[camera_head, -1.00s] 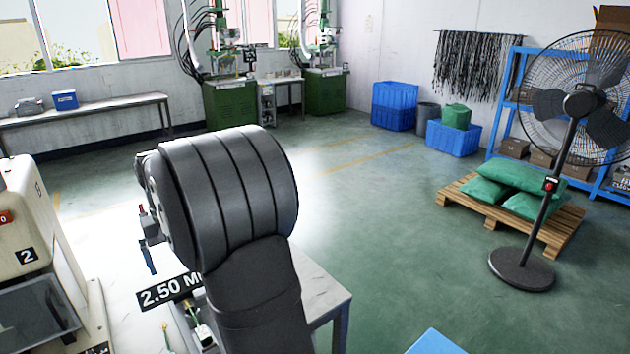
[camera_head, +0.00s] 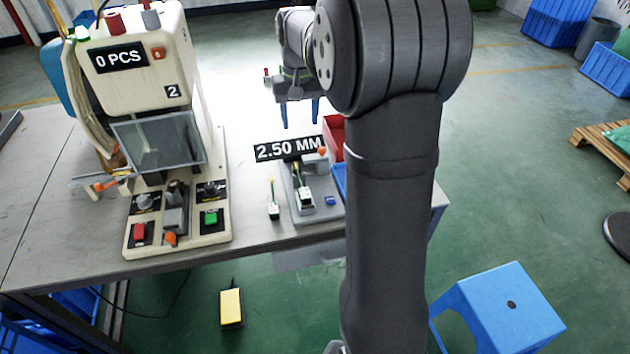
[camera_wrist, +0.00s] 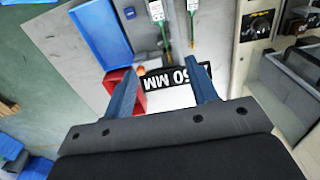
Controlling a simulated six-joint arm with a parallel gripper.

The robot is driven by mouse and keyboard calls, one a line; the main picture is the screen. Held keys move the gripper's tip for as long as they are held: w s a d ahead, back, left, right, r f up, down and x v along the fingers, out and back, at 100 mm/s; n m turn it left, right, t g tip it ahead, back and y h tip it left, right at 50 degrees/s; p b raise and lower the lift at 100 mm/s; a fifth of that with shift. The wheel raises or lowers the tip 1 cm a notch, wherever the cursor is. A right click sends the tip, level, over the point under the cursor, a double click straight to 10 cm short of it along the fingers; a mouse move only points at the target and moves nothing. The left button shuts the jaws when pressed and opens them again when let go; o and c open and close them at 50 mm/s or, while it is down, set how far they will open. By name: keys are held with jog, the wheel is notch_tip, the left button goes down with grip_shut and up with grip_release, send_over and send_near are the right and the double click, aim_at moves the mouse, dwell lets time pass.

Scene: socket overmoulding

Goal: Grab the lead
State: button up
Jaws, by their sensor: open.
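Two leads with pale, green-edged ends are on the workbench. One lead (camera_head: 273,207) lies to the left of the grey fixture plate, and the other lead (camera_head: 305,196) is on that plate. The wrist view shows both near its top edge, one lead (camera_wrist: 157,12) left of the other lead (camera_wrist: 193,8). My gripper (camera_head: 300,112) is above the bench, beyond the leads, with its blue fingers pointing down. In the wrist view my gripper (camera_wrist: 158,68) has its fingers wide apart with nothing between them. The leads lie beyond the fingertips there.
A cream machine (camera_head: 140,50) reading "0 PCS" stands left of the leads. A "2.50 MM" sign (camera_head: 290,148) is behind them. A red bin (camera_head: 333,136) and a blue bin (camera_head: 339,181), partly hidden by my arm, are right. A blue stool (camera_head: 500,310) stands on the floor.

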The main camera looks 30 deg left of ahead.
notch_tip(320, 180, down, 11)
jog(key=w+t+y, duration=0.2)
jog(key=t+y, duration=0.2)
jog(key=t, duration=0.1)
send_over(306, 196)
jog(key=w, duration=0.3)
notch_tip(306, 196, down, 8)
jog(key=shift+t+y, duration=0.7)
jog(key=shift+y, duration=0.2)
jog(key=d, duration=0.1)
jog(key=s+d+f, duration=0.1)
jog(key=s+d, duration=0.1)
jog(key=shift+s+d+f, duration=0.1)
jog(key=shift+s+f, duration=0.1)
jog(key=shift+f, duration=0.1)
jog(key=s+d+r+t+y, duration=0.35)
jog(key=s+d, duration=0.45)
jog(key=s, duration=0.3)
jog(key=x, duration=1.2)
jog(key=shift+a+f, duration=0.25)
jog(key=shift+f, duration=0.25)
jog(key=shift+g, duration=0.25)
jog(key=shift+s+a+x, duration=0.15)
jog(key=shift+x, duration=1.15)
jog(key=shift+s+a+x, duration=0.1)
jog(key=shift+x, duration=1.2)
jog(key=c, duration=1.1)
jog(key=shift+c, duration=0.2)
